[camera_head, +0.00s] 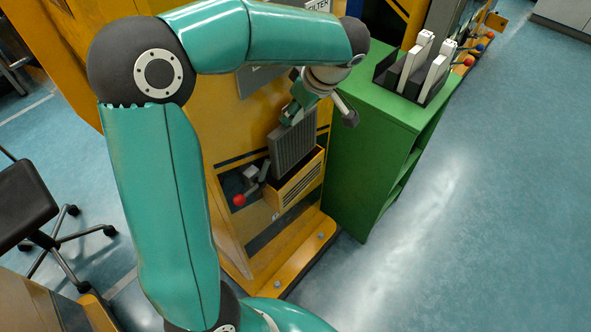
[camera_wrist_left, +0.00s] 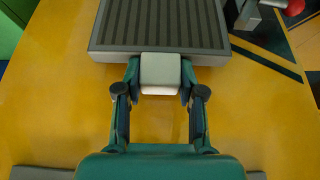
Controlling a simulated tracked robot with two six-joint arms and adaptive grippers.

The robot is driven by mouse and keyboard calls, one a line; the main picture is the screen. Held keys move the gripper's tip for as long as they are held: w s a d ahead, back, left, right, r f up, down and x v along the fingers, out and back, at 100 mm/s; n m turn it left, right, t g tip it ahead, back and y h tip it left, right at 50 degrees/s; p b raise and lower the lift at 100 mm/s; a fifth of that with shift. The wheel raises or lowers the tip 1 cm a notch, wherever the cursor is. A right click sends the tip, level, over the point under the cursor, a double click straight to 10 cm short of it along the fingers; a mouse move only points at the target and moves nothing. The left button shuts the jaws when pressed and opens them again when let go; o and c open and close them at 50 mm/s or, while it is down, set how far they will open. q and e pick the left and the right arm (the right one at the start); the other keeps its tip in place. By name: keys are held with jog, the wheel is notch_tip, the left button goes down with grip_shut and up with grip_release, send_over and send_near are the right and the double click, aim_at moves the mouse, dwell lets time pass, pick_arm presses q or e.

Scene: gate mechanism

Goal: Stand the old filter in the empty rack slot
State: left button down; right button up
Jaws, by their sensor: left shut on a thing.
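The old filter (camera_head: 293,148), a dark grey ribbed panel, stands upright with its lower end at the yellow vented housing (camera_head: 296,184) on the machine. I cannot tell how deep its lower end sits. My left gripper (camera_head: 298,108) is shut on the pale tab at the filter's top edge. In the left wrist view, the fingers (camera_wrist_left: 160,80) close on both sides of the tab (camera_wrist_left: 160,69), with the ribbed filter face (camera_wrist_left: 160,24) beyond. The dark rack (camera_head: 426,91) on the green cabinet holds two white filters (camera_head: 414,61); its empty slot is hard to make out. My right gripper is not in view.
A lever with a red ball knob (camera_head: 239,200) sits left of the housing. The green cabinet (camera_head: 372,118) stands close to the machine's right side. Small levers with coloured knobs (camera_head: 468,62) lie behind the rack. Open blue floor lies right; a black chair (camera_head: 25,205) stands left.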

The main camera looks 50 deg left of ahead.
pick_arm(q)
jog(key=shift+r, duration=0.25)
jog(key=shift+d, duration=0.15)
jog(key=w+d+b, duration=0.1)
jog(key=d, duration=0.8)
jog(key=shift+d+r, duration=0.35)
jog(key=shift+r, duration=0.1)
